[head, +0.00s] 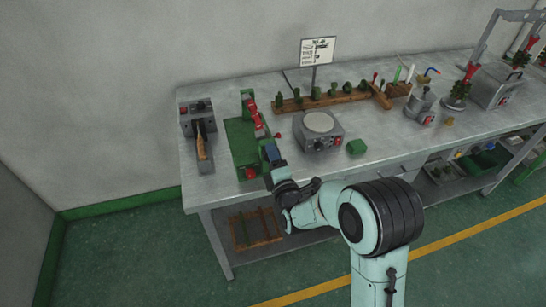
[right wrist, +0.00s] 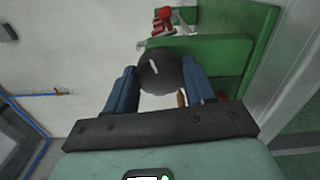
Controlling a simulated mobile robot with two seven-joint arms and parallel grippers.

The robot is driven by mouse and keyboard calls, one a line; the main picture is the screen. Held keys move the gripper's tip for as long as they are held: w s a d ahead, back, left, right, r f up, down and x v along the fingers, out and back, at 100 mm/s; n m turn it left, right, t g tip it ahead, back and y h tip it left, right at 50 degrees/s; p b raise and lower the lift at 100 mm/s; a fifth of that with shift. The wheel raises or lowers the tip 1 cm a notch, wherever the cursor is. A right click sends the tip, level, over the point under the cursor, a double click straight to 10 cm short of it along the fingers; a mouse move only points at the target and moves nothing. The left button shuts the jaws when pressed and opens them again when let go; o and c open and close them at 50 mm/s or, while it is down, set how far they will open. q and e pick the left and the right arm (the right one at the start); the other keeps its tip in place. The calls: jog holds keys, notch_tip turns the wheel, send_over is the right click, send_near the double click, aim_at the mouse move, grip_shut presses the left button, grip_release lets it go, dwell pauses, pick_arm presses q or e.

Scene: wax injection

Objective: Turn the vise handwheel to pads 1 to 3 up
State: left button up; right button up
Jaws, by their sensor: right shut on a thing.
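The green vise (head: 238,143), with red parts on top, stands near the left end of the bench. Its green body also shows in the right wrist view (right wrist: 225,50). The dark round handwheel (right wrist: 161,76), with a white mark on its face, is between the two blue fingers of my right gripper (right wrist: 160,84). The fingers are shut on it from both sides. In the head view my right gripper (head: 270,152) is at the vise's right front side and hides the handwheel. My left gripper is not in view. I cannot read the pad numbers.
A grey machine (head: 197,125) is left of the vise. Behind are a wooden rack (head: 330,101) and a sign (head: 317,51). The bench's front edge (head: 226,201) is close to my arm.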

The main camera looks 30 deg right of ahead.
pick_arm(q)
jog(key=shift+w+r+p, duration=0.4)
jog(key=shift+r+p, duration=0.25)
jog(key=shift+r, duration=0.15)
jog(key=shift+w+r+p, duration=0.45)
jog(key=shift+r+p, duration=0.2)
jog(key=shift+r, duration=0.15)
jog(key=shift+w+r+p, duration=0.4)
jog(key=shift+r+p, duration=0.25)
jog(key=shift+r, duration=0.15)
pick_arm(e)
jog(key=shift+n, duration=6.7)
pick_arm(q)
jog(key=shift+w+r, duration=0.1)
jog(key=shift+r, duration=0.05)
pick_arm(e)
jog(key=shift+n, duration=0.5)
jog(key=o, duration=1)
jog(key=shift+o, duration=0.2)
